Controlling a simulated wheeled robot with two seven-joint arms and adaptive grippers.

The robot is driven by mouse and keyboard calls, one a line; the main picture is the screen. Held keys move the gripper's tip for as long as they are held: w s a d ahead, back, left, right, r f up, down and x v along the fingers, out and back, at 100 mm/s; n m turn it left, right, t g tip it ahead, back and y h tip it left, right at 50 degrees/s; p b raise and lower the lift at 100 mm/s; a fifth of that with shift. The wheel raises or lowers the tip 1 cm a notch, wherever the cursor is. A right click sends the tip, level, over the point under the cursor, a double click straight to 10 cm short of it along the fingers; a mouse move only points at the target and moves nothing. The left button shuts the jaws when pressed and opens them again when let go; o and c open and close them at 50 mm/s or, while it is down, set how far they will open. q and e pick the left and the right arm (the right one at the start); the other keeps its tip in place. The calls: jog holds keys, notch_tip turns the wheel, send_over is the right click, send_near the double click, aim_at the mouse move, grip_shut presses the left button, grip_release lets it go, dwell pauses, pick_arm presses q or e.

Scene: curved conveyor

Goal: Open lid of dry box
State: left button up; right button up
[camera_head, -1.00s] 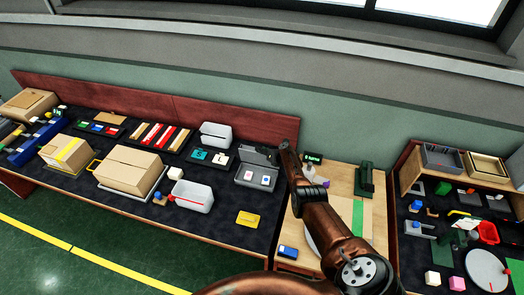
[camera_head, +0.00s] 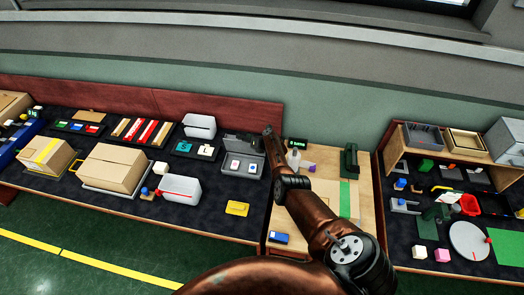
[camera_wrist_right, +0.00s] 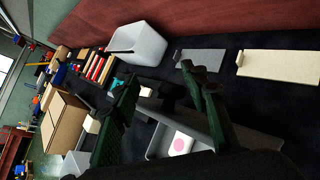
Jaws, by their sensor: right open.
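The grey dry box (camera_head: 240,172) stands on the dark table in the head view, with two white cards inside. A darker grey panel, apparently its lid (camera_head: 238,143), rises at its rear edge, partly hidden by my right gripper; its exact angle is unclear. My right gripper (camera_head: 257,139) is small and dark there, at the box's back right. I cannot tell whether a finger touches the lid. My left gripper is out of view.
A white bin (camera_head: 199,126) and a small tray (camera_head: 196,149) stand left of the box. A second white bin (camera_head: 180,189) and a yellow piece (camera_head: 237,208) are in front. Cardboard boxes (camera_head: 113,168) are further left. A wooden table (camera_head: 310,215) adjoins on the right.

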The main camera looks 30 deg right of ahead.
jog(key=s+d, duration=0.2)
jog(key=s, duration=1.1)
jog(key=shift+s+d+f, duration=0.2)
jog(key=shift+d+f, duration=0.1)
jog(key=shift+d, duration=0.05)
